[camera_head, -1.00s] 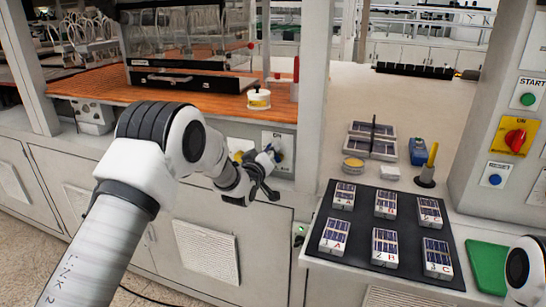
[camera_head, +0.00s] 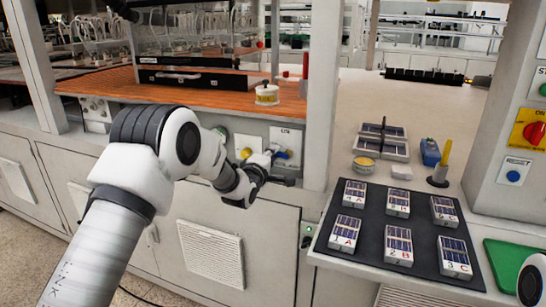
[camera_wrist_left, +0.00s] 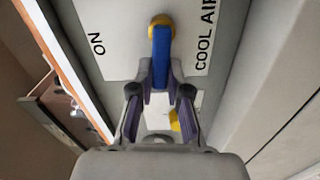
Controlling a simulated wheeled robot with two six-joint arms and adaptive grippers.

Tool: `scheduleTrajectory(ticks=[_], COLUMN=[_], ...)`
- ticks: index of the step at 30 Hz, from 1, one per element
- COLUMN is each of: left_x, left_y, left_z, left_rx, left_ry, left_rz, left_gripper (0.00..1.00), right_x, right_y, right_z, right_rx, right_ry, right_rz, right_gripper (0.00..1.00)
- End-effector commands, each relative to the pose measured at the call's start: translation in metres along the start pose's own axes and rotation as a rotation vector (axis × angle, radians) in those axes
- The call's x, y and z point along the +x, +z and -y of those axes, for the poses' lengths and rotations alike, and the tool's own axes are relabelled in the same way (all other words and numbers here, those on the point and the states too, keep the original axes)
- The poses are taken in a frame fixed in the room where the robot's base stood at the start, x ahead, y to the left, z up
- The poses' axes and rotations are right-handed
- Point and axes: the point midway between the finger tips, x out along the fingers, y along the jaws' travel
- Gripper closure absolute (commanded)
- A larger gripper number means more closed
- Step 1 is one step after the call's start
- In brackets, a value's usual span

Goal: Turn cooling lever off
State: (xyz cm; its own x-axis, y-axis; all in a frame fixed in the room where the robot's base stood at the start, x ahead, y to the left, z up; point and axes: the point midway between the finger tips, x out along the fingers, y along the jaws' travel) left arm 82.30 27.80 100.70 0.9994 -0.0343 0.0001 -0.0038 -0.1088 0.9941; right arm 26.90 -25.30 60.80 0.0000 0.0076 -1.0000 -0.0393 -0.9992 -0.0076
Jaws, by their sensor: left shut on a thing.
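The cooling lever is a blue handle on a yellow hub. In the left wrist view the lever (camera_wrist_left: 161,58) extends from the hub toward me, between the fingers. Its white plate (camera_wrist_left: 118,38) reads "ON" on the left and "COOL AIR" on the right. My left gripper (camera_wrist_left: 160,80) is shut on the lever's near end. In the head view the lever (camera_head: 283,154) shows as a small blue piece on the panel below the orange bench, and my left gripper (camera_head: 276,170) is in front of it, partly hiding the plate. My right gripper is out of view.
A yellow knob (camera_head: 246,153) sits left of the lever. A white post (camera_head: 321,110) stands to the right. A dark mat (camera_head: 370,238) with several labelled blocks lies on the right counter. A white-and-yellow spool (camera_head: 267,95) stands on the orange bench (camera_head: 225,101) above.

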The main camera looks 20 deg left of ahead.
Motion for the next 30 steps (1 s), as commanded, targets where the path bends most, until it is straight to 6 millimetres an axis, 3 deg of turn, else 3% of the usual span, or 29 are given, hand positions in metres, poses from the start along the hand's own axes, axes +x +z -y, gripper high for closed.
scheduleTrajectory(ticks=[9, 23, 24, 26, 30], left_x=[-0.0001, -0.0002, -0.0002, -0.0002, -0.0002], left_y=[-0.0004, -0.0002, -0.0002, -0.0002, 0.0000], left_z=[0.0050, 0.0056, 0.0056, 0.0056, 0.0055], left_rx=[-0.111, -0.126, -0.126, -0.126, -0.125], left_ry=[0.000, -0.001, -0.001, -0.001, -0.001], left_rz=[-0.001, -0.001, -0.001, -0.001, -0.001], left_gripper=[1.00, 1.00, 0.77, 0.58, 0.58], right_x=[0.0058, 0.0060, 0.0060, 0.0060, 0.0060], right_y=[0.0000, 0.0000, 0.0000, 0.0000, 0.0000], right_z=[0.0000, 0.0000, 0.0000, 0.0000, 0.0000], right_rx=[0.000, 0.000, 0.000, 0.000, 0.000], right_ry=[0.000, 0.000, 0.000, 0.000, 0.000], right_rz=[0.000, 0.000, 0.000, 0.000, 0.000], right_gripper=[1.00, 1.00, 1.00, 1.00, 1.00])
